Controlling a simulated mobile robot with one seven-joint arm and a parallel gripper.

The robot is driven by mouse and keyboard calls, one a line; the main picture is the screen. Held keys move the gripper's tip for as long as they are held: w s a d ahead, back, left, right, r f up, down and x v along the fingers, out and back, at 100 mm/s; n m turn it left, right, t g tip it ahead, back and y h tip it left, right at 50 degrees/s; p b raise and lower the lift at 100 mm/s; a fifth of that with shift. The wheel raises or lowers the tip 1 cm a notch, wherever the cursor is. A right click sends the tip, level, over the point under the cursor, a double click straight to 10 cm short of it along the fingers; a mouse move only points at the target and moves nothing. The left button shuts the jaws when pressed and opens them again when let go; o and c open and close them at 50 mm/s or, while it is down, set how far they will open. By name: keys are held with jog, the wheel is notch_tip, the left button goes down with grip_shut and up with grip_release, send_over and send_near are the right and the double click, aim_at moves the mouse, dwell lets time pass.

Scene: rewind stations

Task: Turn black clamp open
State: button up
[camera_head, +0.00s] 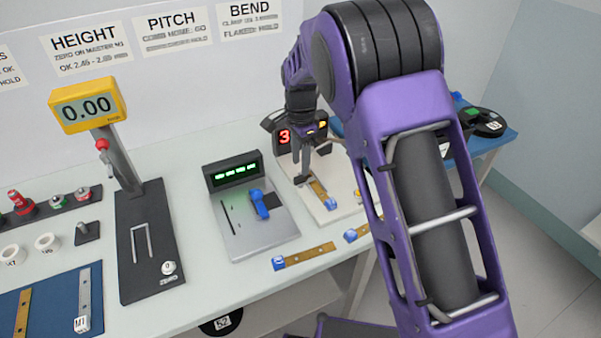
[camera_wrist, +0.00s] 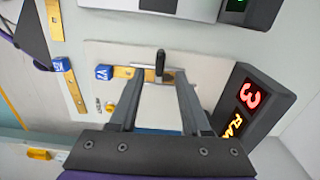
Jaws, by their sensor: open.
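The black clamp (camera_wrist: 160,63) is a small dark upright lever on a metal bar, over a brass strip (camera_wrist: 125,72) with a blue tag (camera_wrist: 103,72). The strip lies on a pale plate (camera_wrist: 205,65). My gripper (camera_wrist: 159,76) is open. In the wrist view, its fingertips stand one on each side of the clamp, with a gap to both; whether they are at its height I cannot tell. In the head view, my gripper (camera_head: 304,178) is over the pale plate (camera_head: 336,198), and the clamp cannot be made out there.
A display box (camera_wrist: 250,100) with a red 3 and amber letters stands close right of my gripper in the wrist view. In the head view, a grey station (camera_head: 262,233) with a blue lever is to the left. Brass strips (camera_head: 308,256) lie near the front edge.

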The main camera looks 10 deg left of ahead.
aim_at(301, 176)
jog(key=shift+f, duration=2.1)
grip_shut()
